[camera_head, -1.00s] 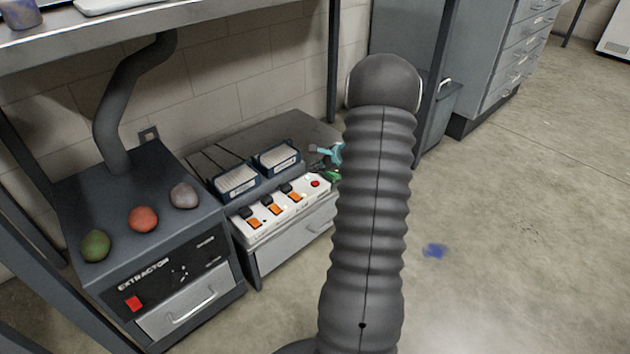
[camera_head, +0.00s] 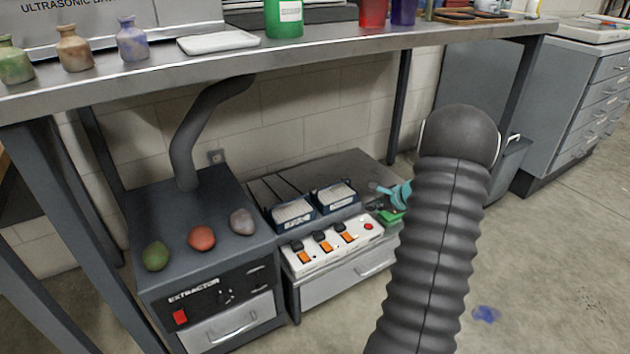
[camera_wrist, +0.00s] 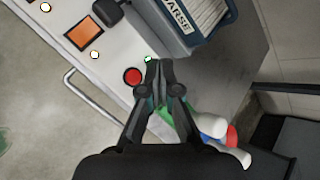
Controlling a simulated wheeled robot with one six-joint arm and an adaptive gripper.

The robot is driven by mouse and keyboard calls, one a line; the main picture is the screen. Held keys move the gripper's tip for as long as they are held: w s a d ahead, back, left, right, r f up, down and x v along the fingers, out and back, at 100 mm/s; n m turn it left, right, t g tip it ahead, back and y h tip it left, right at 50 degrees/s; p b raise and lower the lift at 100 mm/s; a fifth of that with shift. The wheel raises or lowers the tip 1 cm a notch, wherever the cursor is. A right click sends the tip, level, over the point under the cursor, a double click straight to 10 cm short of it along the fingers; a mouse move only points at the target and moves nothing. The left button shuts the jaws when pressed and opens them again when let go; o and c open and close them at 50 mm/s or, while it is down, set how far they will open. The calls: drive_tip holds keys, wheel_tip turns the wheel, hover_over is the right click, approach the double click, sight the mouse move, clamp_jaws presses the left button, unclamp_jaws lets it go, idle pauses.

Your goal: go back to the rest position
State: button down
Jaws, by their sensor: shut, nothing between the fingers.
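My gripper (camera_wrist: 159,66) is shut and empty in the wrist view. Its fingertips are over the edge of a white switch panel (camera_wrist: 113,78), just right of a red round button (camera_wrist: 132,76). Green, white, red and blue items (camera_wrist: 215,128) show partly behind the fingers. In the head view my dark ribbed arm stands in front of the lower right of the bench, and the gripper itself cannot be made out there. A teal thing (camera_head: 401,192) shows beside the arm, partly hidden.
The extractor box (camera_head: 222,300) has green, red and grey lumps on top. The switch panel (camera_head: 303,263) and two filter boxes (camera_head: 293,213) lie right of it. A metal bench (camera_head: 330,47) with bottles overhangs them. Grey drawers (camera_head: 590,100) stand far right. The floor at right is open.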

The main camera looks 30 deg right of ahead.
drive_tip(key=shift+s+a+f+n, duration=0.1)
drive_tip(key=shift+s+a+n, duration=0.1)
drive_tip(key=shift+n, duration=0.1)
drive_tip(key=s+a+f+n+g+y, duration=0.1)
drive_tip(key=s+a+f+n+g, duration=0.15)
drive_tip(key=s+a, duration=0.2)
drive_tip(key=s+a+r+n+h+p, duration=0.1)
drive_tip(key=s+a+r+n+p, duration=0.2)
drive_tip(key=s+a+r+n, duration=0.7)
drive_tip(key=s+a+r+n+h+p, duration=0.2)
drive_tip(key=s+a+r+n, duration=0.8)
drive_tip(key=a+r, duration=1.1)
drive_tip(key=s+r+p, duration=0.1)
drive_tip(key=s, duration=0.3)
drive_tip(key=shift+s+a+n+g+h, duration=0.3)
drive_tip(key=shift+a+n+g, duration=0.05)
